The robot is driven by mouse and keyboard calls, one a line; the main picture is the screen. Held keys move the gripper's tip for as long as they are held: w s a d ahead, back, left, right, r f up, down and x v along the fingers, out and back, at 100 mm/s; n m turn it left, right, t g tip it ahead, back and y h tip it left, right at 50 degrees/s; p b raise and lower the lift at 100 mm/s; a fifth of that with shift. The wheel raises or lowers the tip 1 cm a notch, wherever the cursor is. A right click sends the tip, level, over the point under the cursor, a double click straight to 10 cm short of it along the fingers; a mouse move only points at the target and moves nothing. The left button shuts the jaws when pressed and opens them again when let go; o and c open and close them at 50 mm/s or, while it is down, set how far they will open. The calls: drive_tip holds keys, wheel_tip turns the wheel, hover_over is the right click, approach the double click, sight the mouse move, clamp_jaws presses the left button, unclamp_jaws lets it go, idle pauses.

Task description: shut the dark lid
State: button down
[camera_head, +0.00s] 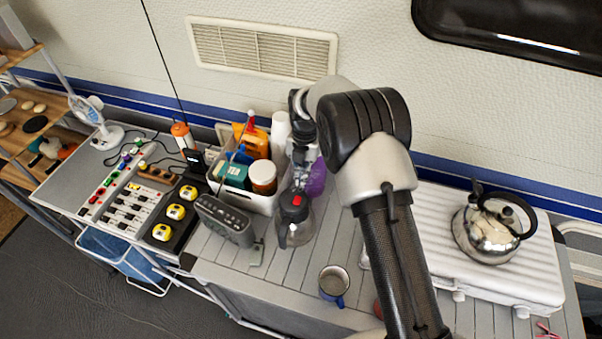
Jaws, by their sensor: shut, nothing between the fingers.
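A glass jug (296,234) with a dark lid (294,205) stands on the slatted table. The lid has a red spot on top and looks raised at the jug's back, but its exact angle is hard to tell. My gripper (301,178) points down just behind and above the lid, close to it. It is shut and holds nothing. Its fingertips are small and partly lost against the lid, so I cannot tell whether they touch it.
A white caddy (262,202) with bottles and boxes and a grey clock radio (225,220) stand left of the jug. A purple item (317,178) is behind it. A blue mug (334,284) is in front. A steel kettle (485,232) sits on a white case (520,275) at right.

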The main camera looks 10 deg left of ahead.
drive_tip(key=shift+w+f+g, duration=0.15)
drive_tip(key=shift+f+g, duration=0.3)
drive_tip(key=shift+g, duration=0.05)
drive_tip(key=shift+f, duration=0.1)
idle(0.3)
wheel_tip(320, 180, up, 12)
drive_tip(key=w+f, duration=0.1)
drive_tip(key=w, duration=0.1)
drive_tip(key=s+d+r+m+t+b, duration=0.1)
drive_tip(key=s+d+r+m+b, duration=0.15)
drive_tip(key=d+r+m, duration=0.7)
drive_tip(key=s+d+r+m+t+b, duration=0.25)
drive_tip(key=s+d+r+m, duration=0.35)
drive_tip(key=s+r+m, duration=0.3)
drive_tip(key=s+d+f+m+t+b, duration=0.1)
drive_tip(key=s+d+f+m, duration=0.1)
drive_tip(key=s+m, duration=0.3)
drive_tip(key=s+d+f+m+t+b, duration=0.1)
drive_tip(key=s+d+f+m+b, duration=0.1)
drive_tip(key=s, duration=0.8)
drive_tip(key=s+d+f+m+t+b, duration=0.1)
drive_tip(key=s+d+f+m, duration=0.3)
drive_tip(key=s+m, duration=0.4)
drive_tip(key=shift+s+d+f, duration=0.2)
drive_tip(key=shift+s+f, duration=0.05)
drive_tip(key=shift+f, duration=0.3)
